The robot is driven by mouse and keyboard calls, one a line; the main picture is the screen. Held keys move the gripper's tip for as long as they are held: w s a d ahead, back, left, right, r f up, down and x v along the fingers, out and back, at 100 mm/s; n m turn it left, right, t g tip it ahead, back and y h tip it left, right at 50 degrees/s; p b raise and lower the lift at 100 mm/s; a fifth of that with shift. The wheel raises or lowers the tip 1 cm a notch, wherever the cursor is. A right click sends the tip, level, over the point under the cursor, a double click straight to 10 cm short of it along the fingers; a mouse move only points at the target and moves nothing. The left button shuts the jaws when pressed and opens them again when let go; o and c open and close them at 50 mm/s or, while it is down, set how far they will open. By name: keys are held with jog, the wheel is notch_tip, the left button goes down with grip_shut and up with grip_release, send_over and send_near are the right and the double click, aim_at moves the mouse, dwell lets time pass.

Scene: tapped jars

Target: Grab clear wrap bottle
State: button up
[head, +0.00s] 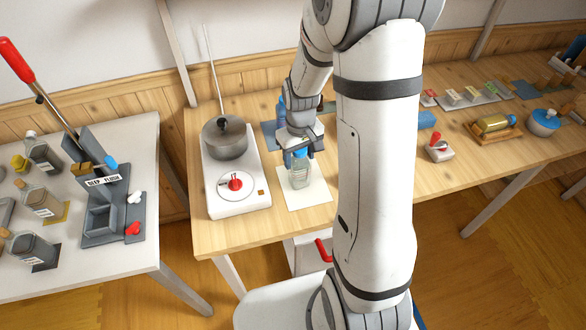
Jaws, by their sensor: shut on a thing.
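A clear bottle (301,178) with a blue cap (299,153) stands upright on or just above a white square mat (316,192) on the wooden table. My gripper (302,150) is above it, with its fingers at the blue cap, shut on the bottle's top. My arm comes down from above and hides part of the table to the right. Whether the bottle's base touches the mat I cannot tell.
A white hotplate (222,193) with a grey pot (226,140) stands close on the left. A grey lever device (103,205) and several bottles are on the left table. A white block with a red lever (439,148) stands to the right.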

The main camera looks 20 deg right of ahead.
jog(key=c, duration=0.8)
